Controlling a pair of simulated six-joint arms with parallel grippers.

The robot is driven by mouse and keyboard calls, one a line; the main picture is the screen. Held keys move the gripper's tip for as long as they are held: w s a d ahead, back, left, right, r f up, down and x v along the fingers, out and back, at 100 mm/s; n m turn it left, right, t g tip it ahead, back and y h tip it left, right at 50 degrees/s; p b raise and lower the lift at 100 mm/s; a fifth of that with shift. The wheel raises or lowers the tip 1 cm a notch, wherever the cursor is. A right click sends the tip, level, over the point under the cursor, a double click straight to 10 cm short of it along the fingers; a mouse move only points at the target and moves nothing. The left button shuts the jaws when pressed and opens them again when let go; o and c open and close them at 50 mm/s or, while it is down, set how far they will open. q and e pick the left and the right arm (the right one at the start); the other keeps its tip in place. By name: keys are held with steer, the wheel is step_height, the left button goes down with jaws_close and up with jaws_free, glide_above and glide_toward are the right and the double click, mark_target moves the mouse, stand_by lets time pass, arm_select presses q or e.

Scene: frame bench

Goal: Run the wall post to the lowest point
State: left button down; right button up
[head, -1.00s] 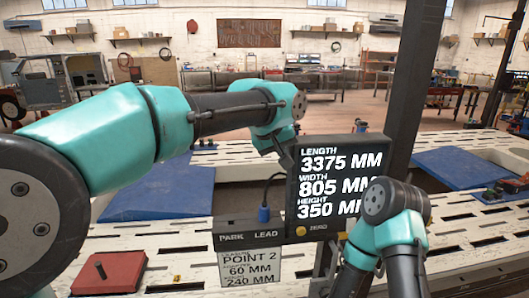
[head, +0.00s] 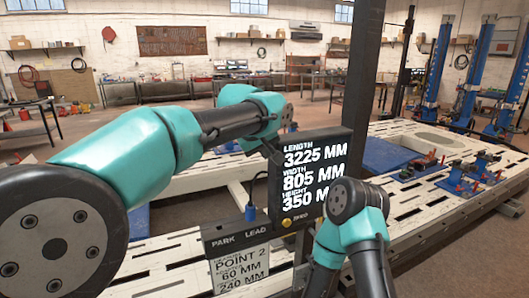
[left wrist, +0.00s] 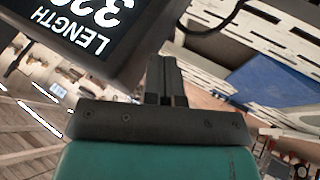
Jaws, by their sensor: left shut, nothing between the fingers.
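A dark upright post (head: 362,75) rises behind the display in the head view; I cannot tell if it is the wall post. The black display (head: 312,180) reads length 3225 MM, width 805 MM, height 350 MM. It also fills the upper left of the left wrist view (left wrist: 75,40). My left gripper (head: 270,148) is at the display's upper left corner, partly hidden. Its fingers (left wrist: 164,75) are shut and empty in the left wrist view, beside the display; contact is unclear. My right arm is in front of the display's lower right, its gripper out of sight.
The slotted white bench (head: 420,205) runs behind, with red and blue clamps (head: 468,175). Blue posts (head: 438,65) stand at the far right.

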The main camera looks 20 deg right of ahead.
arm_select(q)
steer(key=shift+a, duration=0.15)
stand_by(0.3)
steer(key=s+a+r, duration=0.4)
steer(key=a+r, duration=0.4)
steer(key=shift+s, duration=0.35)
